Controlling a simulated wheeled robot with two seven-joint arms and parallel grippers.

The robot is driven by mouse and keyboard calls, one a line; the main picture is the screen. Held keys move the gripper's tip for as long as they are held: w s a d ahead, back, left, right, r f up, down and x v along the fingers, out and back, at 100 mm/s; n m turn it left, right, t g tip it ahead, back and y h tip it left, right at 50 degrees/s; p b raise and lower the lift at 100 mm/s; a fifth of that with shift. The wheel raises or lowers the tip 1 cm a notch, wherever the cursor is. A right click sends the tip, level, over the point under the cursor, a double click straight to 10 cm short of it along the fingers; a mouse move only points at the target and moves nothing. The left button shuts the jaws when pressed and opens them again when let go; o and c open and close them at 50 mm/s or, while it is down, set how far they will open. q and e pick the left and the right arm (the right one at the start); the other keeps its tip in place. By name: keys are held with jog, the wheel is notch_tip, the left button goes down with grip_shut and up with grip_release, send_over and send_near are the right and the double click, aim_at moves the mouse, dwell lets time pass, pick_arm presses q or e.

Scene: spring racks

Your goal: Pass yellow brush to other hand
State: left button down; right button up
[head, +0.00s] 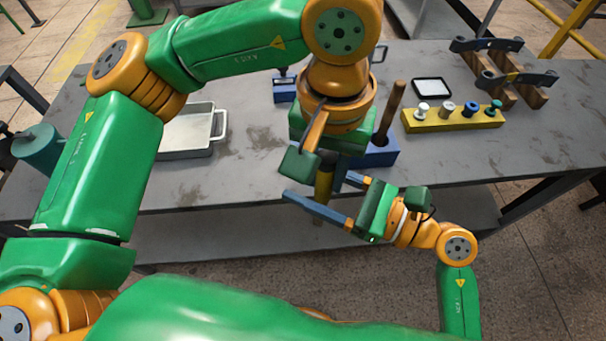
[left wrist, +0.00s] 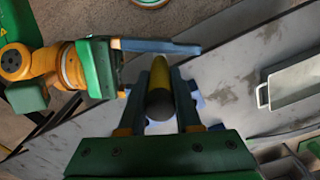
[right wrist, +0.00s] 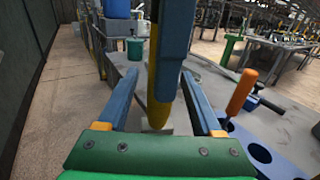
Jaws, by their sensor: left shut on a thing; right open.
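The yellow brush (head: 323,184) hangs roughly upright below my left gripper (head: 321,165), in front of the bench's near edge. In the left wrist view the yellow brush (left wrist: 159,78), with a dark rounded end, lies between the two fingers of my left gripper (left wrist: 160,82), which is shut on it. My right gripper (head: 316,186) is open, with its fingers pointing left in the head view. In the right wrist view the brush's yellow lower part (right wrist: 155,98) stands between the open fingers of my right gripper (right wrist: 160,85). Whether they touch it I cannot tell.
The grey bench (head: 250,140) carries a metal tray (head: 185,135) at left and a blue holder (head: 382,152) with a wooden handle. A yellow rack (head: 425,123) of small parts, a dark-framed plate (head: 432,87) and dark levers on wooden blocks (head: 528,94) stand at right.

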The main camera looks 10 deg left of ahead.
jog(key=shift+x, duration=0.75)
jog(key=shift+c, duration=0.3)
grip_shut()
pick_arm(q)
jog(key=c, duration=0.5)
grip_release()
